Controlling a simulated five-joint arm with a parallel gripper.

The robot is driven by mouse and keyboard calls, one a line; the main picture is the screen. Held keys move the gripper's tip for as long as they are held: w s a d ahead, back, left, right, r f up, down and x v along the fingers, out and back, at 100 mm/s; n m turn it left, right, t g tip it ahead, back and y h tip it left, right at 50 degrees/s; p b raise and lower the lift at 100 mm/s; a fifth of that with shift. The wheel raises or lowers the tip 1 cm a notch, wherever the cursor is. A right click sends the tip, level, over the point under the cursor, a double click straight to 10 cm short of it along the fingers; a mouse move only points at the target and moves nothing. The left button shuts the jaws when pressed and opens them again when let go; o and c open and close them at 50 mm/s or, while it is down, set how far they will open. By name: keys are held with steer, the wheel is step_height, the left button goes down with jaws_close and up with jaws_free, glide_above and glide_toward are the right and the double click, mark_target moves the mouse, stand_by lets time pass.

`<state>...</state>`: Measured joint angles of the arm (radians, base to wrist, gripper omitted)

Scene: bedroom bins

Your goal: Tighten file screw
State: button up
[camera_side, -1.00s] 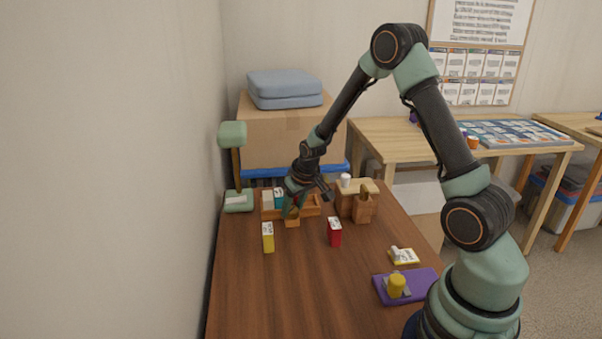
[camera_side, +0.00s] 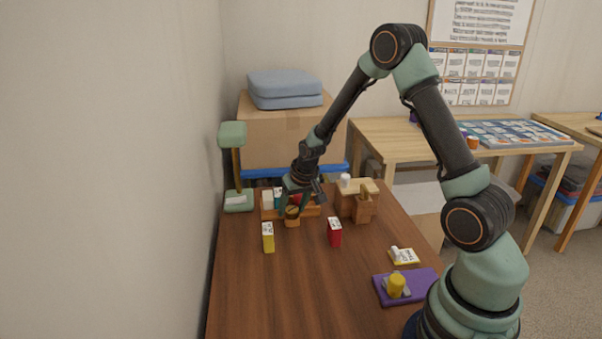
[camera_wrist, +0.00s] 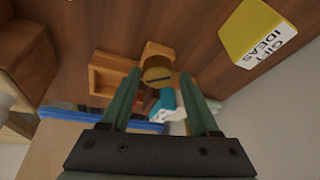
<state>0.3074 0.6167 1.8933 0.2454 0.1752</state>
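A round brass-brown screw head with a dark slot (camera_wrist: 157,73) sits on a small wooden block (camera_wrist: 158,50) in the wrist view. In the side view the screw (camera_side: 292,212) is at the front of the wooden tray (camera_side: 312,211), partly behind my fingers. My gripper (camera_wrist: 160,76) is open, with one green finger on each side of the screw head. Whether the fingertips touch it or are level with it, I cannot tell. In the side view my gripper (camera_side: 298,204) points down over the screw.
A yellow box (camera_side: 268,238), labelled GIFT IDEAS in the wrist view (camera_wrist: 245,38), stands in front of the tray. A red box (camera_side: 334,232) is to the right. A wooden organiser (camera_side: 359,207), purple mat (camera_side: 420,282) and green lamp (camera_side: 233,136) stand around. The front-left table is clear.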

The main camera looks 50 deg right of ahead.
steer(key=v, duration=1.2)
stand_by(0.4)
steer(key=n+g+y, duration=0.1)
steer(key=g, duration=0.3)
glide_above(295, 212)
steer(key=w, duration=0.2)
steer(key=f, duration=1.1)
steer(key=shift+s+d+f, duration=0.15)
steer(key=shift+s+d, duration=0.1)
steer(key=shift+d, duration=0.05)
jaws_close()
